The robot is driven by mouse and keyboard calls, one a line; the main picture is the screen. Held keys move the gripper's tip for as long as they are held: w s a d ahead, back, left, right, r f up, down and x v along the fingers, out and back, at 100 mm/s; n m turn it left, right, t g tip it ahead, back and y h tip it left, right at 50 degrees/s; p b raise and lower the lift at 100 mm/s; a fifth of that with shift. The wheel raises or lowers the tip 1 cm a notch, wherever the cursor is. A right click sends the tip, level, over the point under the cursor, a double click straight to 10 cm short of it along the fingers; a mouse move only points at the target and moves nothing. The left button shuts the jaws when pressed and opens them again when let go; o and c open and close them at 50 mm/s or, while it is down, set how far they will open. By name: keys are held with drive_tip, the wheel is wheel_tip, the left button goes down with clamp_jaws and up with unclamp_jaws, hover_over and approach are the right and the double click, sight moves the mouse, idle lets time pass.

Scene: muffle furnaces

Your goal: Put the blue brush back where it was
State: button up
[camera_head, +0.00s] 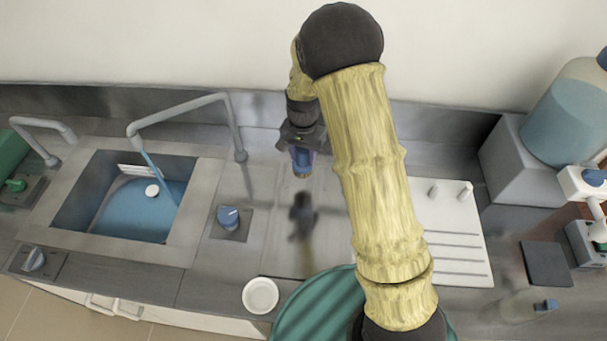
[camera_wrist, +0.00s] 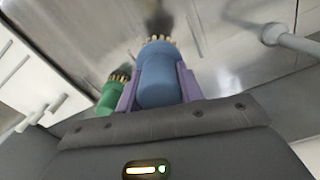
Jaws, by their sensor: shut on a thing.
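My gripper (camera_head: 301,163) hangs over the steel counter between the sink and the white drainboard, pointing down. Its purple fingers (camera_wrist: 159,90) are shut on the blue brush (camera_wrist: 158,72), whose pale bristle end points away from the wrist. The brush is held above the counter, with a dark shadow below it. A green brush (camera_wrist: 112,94) with similar bristles shows just left of the blue one in the wrist view. I cannot make it out in the head view, where my arm covers part of the drainboard.
The white drainboard (camera_head: 460,240) has pegs (camera_head: 465,191) and grooves. A sink (camera_head: 75,205) with blue water and a tap (camera_head: 180,108) lies left. A blue knob (camera_head: 228,218), a white bowl (camera_head: 261,295) and a green striped round thing (camera_head: 310,310) are nearer. A large bottle (camera_head: 565,115) stands right.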

sight(304, 170)
wheel_tip(304, 170, down, 3)
drive_tip(key=shift+w+a+r+p, duration=0.1)
drive_tip(key=shift+p, duration=0.2)
drive_tip(key=shift+a+f, duration=0.1)
drive_tip(key=shift+f, duration=0.15)
drive_tip(key=shift+s, duration=0.2)
drive_tip(key=f, duration=0.2)
drive_tip(key=f+p, duration=0.1)
drive_tip(key=shift+d+f, duration=0.25)
drive_tip(key=shift+f, duration=0.05)
drive_tip(key=shift+a+f, duration=0.1)
drive_tip(key=shift+f, duration=0.15)
drive_tip(key=shift+f, duration=0.2)
drive_tip(key=o, duration=1)
drive_tip(key=shift+c, duration=0.2)
